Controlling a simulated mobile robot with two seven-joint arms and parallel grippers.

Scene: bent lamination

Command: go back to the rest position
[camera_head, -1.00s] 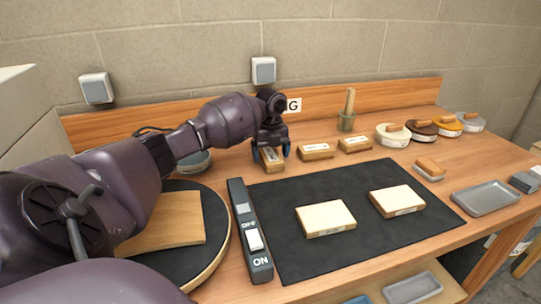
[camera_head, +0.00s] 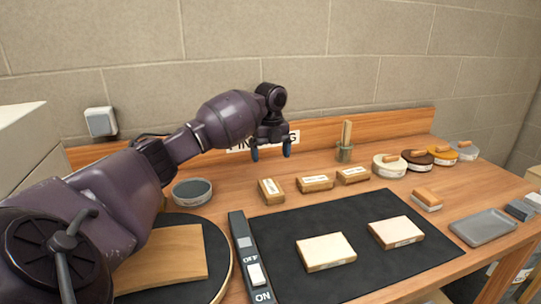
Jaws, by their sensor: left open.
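My left gripper (camera_head: 271,152) hangs above the back of the bench with its fingers pointing down. It is open and empty, with a gap between its two blue-tipped fingers. A small wooden block with a pale label (camera_head: 271,191) lies on the bench below it, apart from the fingers. Two similar labelled blocks (camera_head: 315,183) and (camera_head: 353,175) lie to its right. My right gripper is not in view.
A black mat (camera_head: 370,255) bears two pale blocks (camera_head: 326,251) and (camera_head: 396,232). A switch bar (camera_head: 247,250) lies left of it, beside a round turntable with a wooden board (camera_head: 165,258). Round lidded pots (camera_head: 389,166) and a grey tray (camera_head: 483,227) stand right. A wall rises behind.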

